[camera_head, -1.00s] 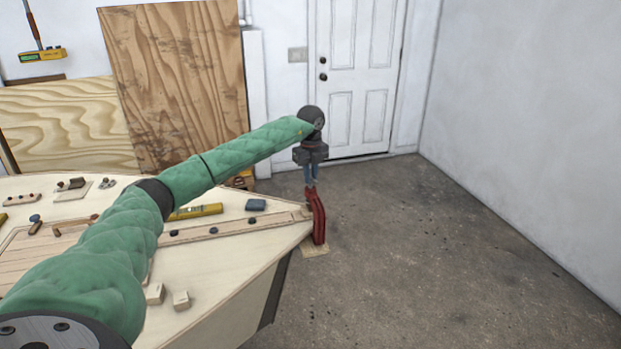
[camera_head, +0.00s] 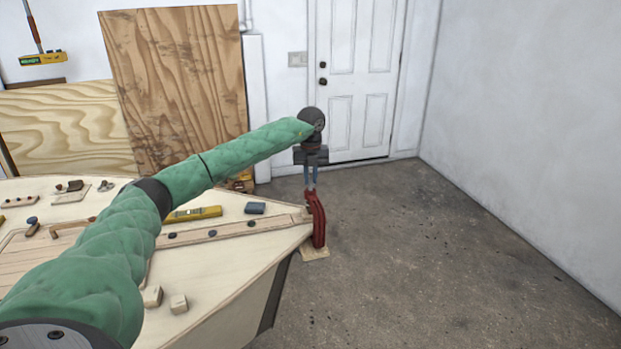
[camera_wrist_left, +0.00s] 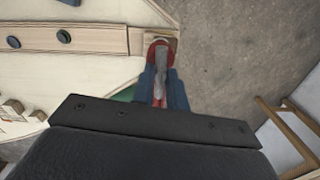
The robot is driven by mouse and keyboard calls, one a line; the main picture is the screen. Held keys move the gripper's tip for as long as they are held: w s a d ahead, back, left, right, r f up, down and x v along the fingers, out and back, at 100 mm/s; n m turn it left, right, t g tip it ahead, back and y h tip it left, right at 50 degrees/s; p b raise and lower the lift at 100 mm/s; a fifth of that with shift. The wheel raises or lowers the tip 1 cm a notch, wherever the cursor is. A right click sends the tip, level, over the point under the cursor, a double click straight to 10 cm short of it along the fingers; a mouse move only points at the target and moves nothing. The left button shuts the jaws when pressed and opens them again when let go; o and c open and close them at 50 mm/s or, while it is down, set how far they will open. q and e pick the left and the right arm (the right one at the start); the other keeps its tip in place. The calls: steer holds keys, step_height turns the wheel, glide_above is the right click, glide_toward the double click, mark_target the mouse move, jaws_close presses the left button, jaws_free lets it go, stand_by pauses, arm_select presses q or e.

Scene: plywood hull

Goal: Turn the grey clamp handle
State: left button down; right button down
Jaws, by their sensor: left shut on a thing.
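A red clamp (camera_head: 318,222) sits at the pointed right end of the plywood hull (camera_head: 215,265), with a small wood block (camera_head: 315,253) under it. In the left wrist view the red clamp (camera_wrist_left: 160,47) shows beyond the fingers. The grey clamp handle (camera_wrist_left: 159,80) lies between the blue fingers there. My left gripper (camera_head: 311,188) points down over the clamp and is shut on the handle; its fingers hide part of it. My right gripper is not in view.
A yellow level (camera_head: 193,214), a dark block (camera_head: 255,208) and small wood blocks (camera_head: 178,304) lie on the hull top. Plywood sheets (camera_head: 180,90) lean on the back wall. The concrete floor (camera_head: 430,260) to the right is clear.

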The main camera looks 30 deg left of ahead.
mark_target(311, 180)
arm_select(q)
steer(key=shift+r, duration=0.1)
steer(key=c, duration=1.3)
jaws_free()
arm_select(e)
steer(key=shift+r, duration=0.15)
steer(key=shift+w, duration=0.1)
arm_select(q)
step_height(311, 180, up, 7)
steer(key=shift+f+b, duration=0.1)
steer(key=shift+b, duration=0.7)
steer(key=shift+r, duration=0.5)
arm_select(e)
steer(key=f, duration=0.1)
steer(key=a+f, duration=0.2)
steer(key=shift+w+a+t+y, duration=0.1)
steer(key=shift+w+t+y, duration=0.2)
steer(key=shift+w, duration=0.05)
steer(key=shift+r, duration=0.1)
